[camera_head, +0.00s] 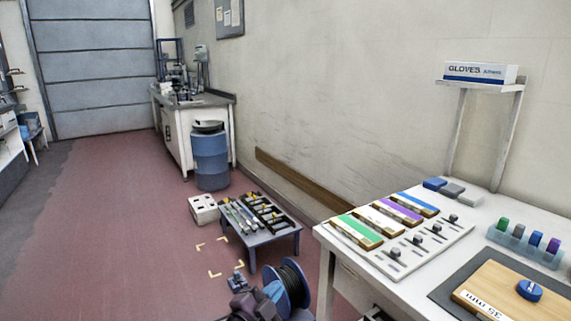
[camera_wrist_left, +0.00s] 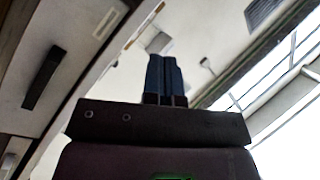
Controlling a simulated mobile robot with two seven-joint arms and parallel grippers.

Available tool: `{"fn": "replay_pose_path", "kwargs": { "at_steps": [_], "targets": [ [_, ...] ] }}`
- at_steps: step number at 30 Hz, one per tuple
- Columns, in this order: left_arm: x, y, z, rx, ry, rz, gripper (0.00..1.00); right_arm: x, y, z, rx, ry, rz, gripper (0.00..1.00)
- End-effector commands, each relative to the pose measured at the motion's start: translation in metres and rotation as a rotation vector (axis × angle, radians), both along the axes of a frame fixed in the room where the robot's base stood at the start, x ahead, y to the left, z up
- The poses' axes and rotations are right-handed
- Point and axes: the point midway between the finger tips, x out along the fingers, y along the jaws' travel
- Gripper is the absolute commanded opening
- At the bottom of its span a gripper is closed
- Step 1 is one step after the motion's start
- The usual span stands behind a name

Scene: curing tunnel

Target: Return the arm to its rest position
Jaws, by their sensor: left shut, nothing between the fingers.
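My left gripper (camera_head: 237,281) shows low in the head view, left of the cable spool, with part of my arm below it. In the left wrist view, its two dark blue fingers (camera_wrist_left: 163,75) stand side by side, pressed together with nothing between them. The wrist view behind them shows the ceiling and bright windows, so the fingers point upward. My right gripper is in neither view.
A white workbench (camera_head: 330,238) with colored trays stands at the right. A blue spool of black cable (camera_head: 290,285) is beside my gripper. Behind are a low tool table (camera_head: 276,239), a white block (camera_head: 203,209) and a blue drum (camera_head: 211,163). Red floor (camera_head: 110,230) at left is clear.

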Motion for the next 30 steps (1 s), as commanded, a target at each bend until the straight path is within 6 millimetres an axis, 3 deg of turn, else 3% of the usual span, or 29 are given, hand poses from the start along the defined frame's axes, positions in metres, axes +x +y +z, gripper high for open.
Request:
{"fn": "replay_pose_path", "kwargs": {
  "at_steps": [5,14,23,30],
  "targets": [
    [-0.034,0.038,0.001,-0.157,0.157,0.104,0.0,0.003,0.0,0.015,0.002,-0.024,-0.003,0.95],
    [-0.112,0.108,-0.019,-0.383,0.418,0.285,0.0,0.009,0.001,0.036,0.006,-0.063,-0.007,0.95],
    [-0.206,0.172,-0.042,-0.529,0.606,0.458,0.0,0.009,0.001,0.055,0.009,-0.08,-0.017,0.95],
    [-0.291,0.216,-0.06,-0.58,0.709,0.6,0.0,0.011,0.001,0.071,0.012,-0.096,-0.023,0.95]
  ]
}}
